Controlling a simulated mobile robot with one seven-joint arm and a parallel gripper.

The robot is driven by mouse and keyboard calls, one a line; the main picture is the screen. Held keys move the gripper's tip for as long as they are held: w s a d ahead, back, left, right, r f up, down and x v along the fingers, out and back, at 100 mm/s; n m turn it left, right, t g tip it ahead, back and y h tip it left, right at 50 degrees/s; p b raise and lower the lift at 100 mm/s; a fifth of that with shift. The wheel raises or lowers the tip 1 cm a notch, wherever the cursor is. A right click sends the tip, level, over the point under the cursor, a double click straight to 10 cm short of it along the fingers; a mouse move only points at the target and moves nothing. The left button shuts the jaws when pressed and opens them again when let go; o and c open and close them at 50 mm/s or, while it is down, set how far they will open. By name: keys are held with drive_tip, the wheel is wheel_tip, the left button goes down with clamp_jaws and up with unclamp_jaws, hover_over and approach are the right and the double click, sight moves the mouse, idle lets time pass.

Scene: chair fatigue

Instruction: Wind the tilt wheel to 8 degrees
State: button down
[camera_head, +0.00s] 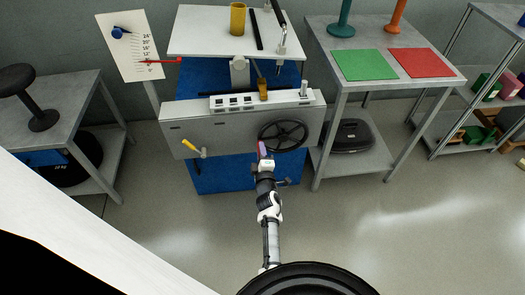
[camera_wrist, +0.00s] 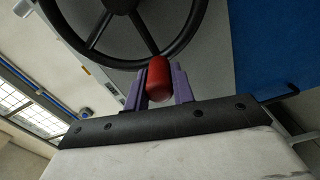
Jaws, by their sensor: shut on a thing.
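The tilt wheel (camera_head: 283,136) is a black spoked handwheel on the right of the grey machine's front panel. It fills the top of the wrist view (camera_wrist: 120,25). A red knob (camera_wrist: 159,77) sits at the wheel's rim, at its lower edge in the wrist view. My gripper (camera_head: 262,150) is at the wheel's left side in the head view. In the wrist view its purple fingers (camera_wrist: 158,85) are shut on the red knob, one on each side. A scale board (camera_head: 131,46) with printed degree marks, a red pointer (camera_head: 160,61) and a blue knob (camera_head: 118,33) stands at the upper left.
The grey machine (camera_head: 230,122) has a yellow-handled lever (camera_head: 190,146) on its left front and a white tabletop (camera_head: 205,34) above it. A table with a green mat (camera_head: 364,64) and a red mat (camera_head: 421,62) stands right. The floor in front is clear.

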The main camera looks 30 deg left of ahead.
drive_tip(key=shift+r+m+p, duration=1.1)
drive_tip(key=shift+r+m, duration=0.05)
drive_tip(key=shift+m, duration=0.05)
drive_tip(key=c, duration=1.2)
unclamp_jaws()
drive_tip(key=shift+d, duration=0.1)
drive_tip(key=shift+s+d+f, duration=0.1)
